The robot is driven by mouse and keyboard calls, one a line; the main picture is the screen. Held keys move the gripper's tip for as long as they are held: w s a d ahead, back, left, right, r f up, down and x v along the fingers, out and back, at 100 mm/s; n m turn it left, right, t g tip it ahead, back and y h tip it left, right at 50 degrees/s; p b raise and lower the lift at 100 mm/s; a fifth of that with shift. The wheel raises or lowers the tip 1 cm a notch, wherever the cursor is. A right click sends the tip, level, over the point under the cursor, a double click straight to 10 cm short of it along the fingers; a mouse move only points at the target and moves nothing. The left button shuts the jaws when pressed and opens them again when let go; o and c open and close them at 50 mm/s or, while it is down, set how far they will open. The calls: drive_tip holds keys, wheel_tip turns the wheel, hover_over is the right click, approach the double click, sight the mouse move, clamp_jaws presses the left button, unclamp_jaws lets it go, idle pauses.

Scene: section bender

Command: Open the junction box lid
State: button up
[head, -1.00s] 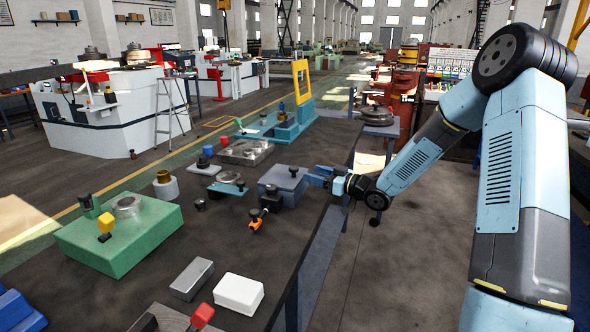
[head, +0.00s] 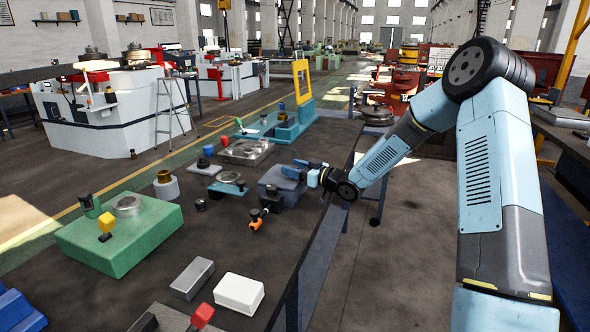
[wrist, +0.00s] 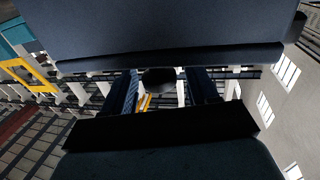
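The box I take for the junction box (head: 272,184) is a grey-blue block on the dark bench, left of my gripper in the head view. Its lid appears closed, though my gripper partly covers it. My gripper (head: 294,169) reaches in from the right over its right side, with two blue fingers apart. In the wrist view a dark slab (wrist: 170,35), apparently part of the box, fills the top. A dark rounded knob (wrist: 158,80) shows between the fingers of my gripper (wrist: 165,90), with gaps on both sides. Contact cannot be told.
A black clamp with an orange tip (head: 257,219) stands just in front of the box. A small plate with a round disc (head: 229,183) lies to its left. A green block (head: 120,235), a white block (head: 239,293) and a grey block (head: 192,278) lie nearer. The bench's right edge is close.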

clamp_jaws()
idle(0.3)
drive_tip(key=shift+d, duration=0.15)
